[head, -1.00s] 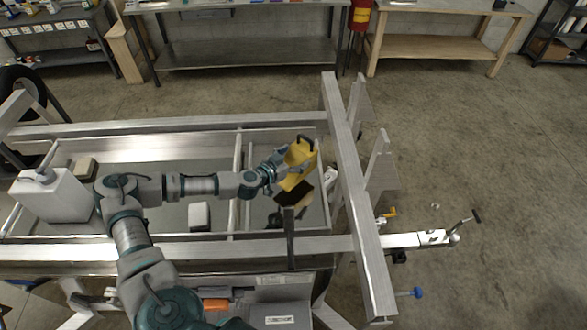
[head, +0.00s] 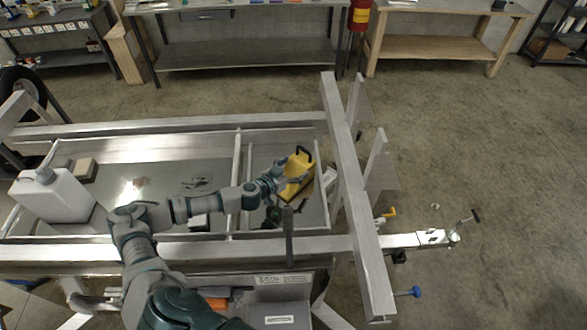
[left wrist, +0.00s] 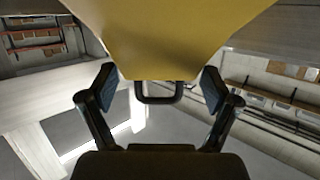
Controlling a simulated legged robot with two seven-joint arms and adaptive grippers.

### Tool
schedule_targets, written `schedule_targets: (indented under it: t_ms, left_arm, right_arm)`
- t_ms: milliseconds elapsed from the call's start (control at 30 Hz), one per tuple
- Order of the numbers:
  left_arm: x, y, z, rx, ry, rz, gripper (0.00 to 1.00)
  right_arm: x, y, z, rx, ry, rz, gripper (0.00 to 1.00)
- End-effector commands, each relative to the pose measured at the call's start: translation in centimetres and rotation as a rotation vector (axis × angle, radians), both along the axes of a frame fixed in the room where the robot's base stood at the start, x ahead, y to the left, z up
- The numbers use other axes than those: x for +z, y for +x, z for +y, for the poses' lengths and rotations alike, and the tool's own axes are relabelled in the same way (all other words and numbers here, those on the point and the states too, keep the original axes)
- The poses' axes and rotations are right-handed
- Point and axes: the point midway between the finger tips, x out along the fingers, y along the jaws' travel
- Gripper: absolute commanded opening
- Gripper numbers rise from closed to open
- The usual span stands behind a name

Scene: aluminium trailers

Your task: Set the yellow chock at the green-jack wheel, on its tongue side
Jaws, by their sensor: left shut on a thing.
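The yellow chock (head: 297,174) with a black handle is in my left gripper (head: 280,181), over the right end of the trailer frame. In the left wrist view the chock (left wrist: 172,35) fills the top middle, and its black handle (left wrist: 158,90) shows between the fingers of the gripper (left wrist: 158,84). My left gripper is shut on the chock. My right gripper does not show.
A white jug (head: 50,196) and a tan block (head: 84,169) stand at the left of the trailer bed. A dark upright post (head: 289,238) stands close in front of the chock. A grey cross beam (head: 352,180) lies to its right. Open concrete floor (head: 490,150) lies beyond.

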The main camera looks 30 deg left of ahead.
Motion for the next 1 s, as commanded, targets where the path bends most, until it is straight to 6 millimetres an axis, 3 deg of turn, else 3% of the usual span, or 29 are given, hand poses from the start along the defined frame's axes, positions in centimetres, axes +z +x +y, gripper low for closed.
schedule_targets:
  t_ms: [467,500,900,1000]
  left_arm:
    - [-0.4,0.0,0.1,0.002,0.000,-0.003,0.21]
    - [-0.5,0.0,0.1,0.001,-0.001,0.000,0.98]
    - [-0.3,0.0,0.2,0.001,0.000,-0.001,1.00]
    - [-0.2,-1.0,0.5,0.002,0.002,0.002,1.00]
  right_arm:
    - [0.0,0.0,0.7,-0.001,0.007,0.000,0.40]
    - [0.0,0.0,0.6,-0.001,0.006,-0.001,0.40]
    - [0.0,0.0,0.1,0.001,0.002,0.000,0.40]
    - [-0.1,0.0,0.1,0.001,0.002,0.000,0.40]
